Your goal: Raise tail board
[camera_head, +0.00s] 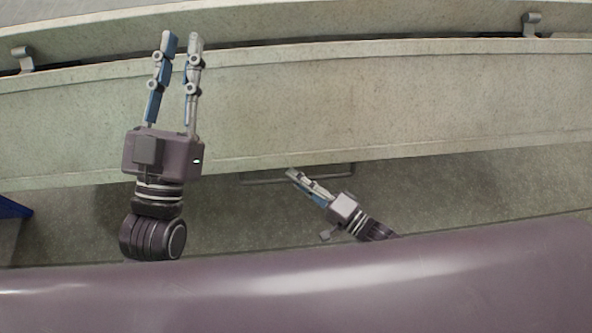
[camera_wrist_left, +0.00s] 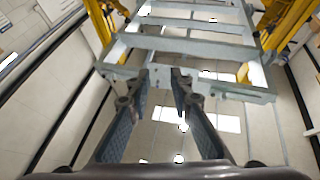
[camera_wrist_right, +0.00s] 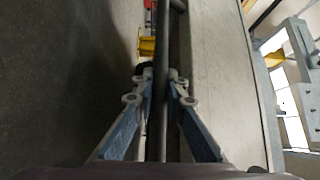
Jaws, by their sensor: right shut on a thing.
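The tail board (camera_head: 400,105) is a long pale grey-green panel that runs across the head view. A thin grey bar handle (camera_head: 330,172) sticks out along its lower edge. My right gripper (camera_head: 292,173) is shut on this handle; in the right wrist view the bar (camera_wrist_right: 162,110) runs between its two fingers. The board's pale face (camera_wrist_right: 225,80) is right of the bar there. My left gripper (camera_head: 181,38) is in front of the board's left part, fingers apart and parallel with nothing between them. In the left wrist view its fingers (camera_wrist_left: 158,78) point up towards a metal frame.
Two metal latches (camera_head: 531,22) (camera_head: 22,58) sit along the upper edge of the board. A blue object (camera_head: 14,208) shows at the left edge. The left wrist view shows a grey ladder-like frame (camera_wrist_left: 190,45) and yellow stands (camera_wrist_left: 285,25) overhead.

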